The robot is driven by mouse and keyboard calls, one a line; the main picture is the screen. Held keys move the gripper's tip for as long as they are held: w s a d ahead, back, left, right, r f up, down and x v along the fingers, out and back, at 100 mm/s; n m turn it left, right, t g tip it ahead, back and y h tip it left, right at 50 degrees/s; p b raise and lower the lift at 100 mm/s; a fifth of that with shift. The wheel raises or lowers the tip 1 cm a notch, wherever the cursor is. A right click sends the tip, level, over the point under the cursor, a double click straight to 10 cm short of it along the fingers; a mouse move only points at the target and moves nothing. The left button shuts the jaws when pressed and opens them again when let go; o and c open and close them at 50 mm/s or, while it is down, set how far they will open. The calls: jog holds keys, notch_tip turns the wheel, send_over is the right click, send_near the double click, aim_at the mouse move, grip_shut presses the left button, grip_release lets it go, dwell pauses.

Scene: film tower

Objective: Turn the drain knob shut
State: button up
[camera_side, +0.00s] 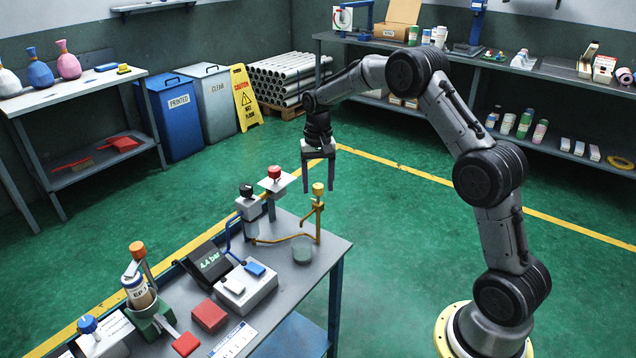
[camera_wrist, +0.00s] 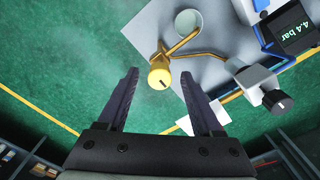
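The drain knob appears to be the yellow knob (camera_side: 318,189) on top of a brass pipe fitting at the back right corner of the bench. It also shows in the wrist view (camera_wrist: 160,77), with a dark mark line on its top. My gripper (camera_side: 319,190) points down over it, open and empty. In the wrist view my gripper's fingertips (camera_wrist: 160,73) lie on either side of the knob, with a gap on both sides. I cannot tell whether the tips reach down to its height. A small round cup (camera_side: 302,250) stands on the bench near the fitting.
A red knob (camera_side: 274,172) and a black knob (camera_side: 246,190) sit on blocks just left of the brass fitting. A gauge reading 4.4 bar (camera_wrist: 296,31) and a box with blue and white buttons (camera_side: 246,287) are close by.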

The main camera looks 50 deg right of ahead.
notch_tip(320, 180, up, 14)
dwell(0.6)
jog(key=shift+f, duration=0.15)
notch_tip(320, 180, up, 8)
jog(key=t, duration=0.2)
send_over(318, 185)
jog(key=s+a, duration=0.3)
jog(key=a, duration=0.2)
jog(key=s+a+r+n+t, duration=0.1)
jog(key=s+a+r+n, duration=0.15)
jog(key=s, duration=0.35)
jog(key=s+a+r+n+t, duration=0.1)
jog(key=s+a+r, duration=0.3)
jog(key=s, duration=0.2)
jog(key=s+a+f+n+t, duration=0.1)
jog(key=s+a+f+n, duration=0.25)
jog(key=s, duration=0.85)
jog(key=s+a+f+n, duration=0.1)
jog(key=s+f, duration=0.4)
jog(key=f, duration=0.4)
jog(key=shift+f+n+t, duration=0.15)
jog(key=shift+n+t, duration=0.15)
jog(key=shift+n, duration=0.1)
